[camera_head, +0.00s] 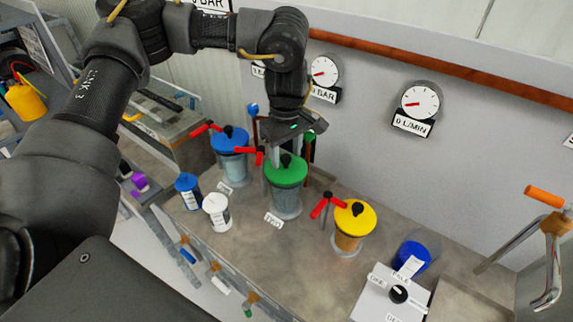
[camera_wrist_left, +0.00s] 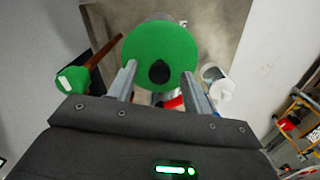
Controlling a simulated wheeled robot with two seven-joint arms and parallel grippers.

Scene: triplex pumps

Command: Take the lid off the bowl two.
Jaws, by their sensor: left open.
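The middle bowl (camera_head: 286,203) is clear and wears a green lid (camera_head: 287,171) with a black knob (camera_head: 286,160). A label stands in front of it, too small to read surely; I take it as bowl two. The lid sits on the bowl. My left gripper (camera_head: 289,152) is open, pointing down just over the lid. In the left wrist view, its two fingers (camera_wrist_left: 158,72) reach over the green lid (camera_wrist_left: 150,48), with the knob (camera_wrist_left: 159,73) between them, apart from both. My right gripper is not in view.
A blue-lidded bowl (camera_head: 230,139) stands left and a yellow-lidded bowl (camera_head: 355,218) right, with red-handled levers beside them. A blue cup (camera_head: 187,191) and white cup (camera_head: 217,211) stand in front. A dial box (camera_head: 393,295) and blue container (camera_head: 412,257) stand right. Gauges line the wall.

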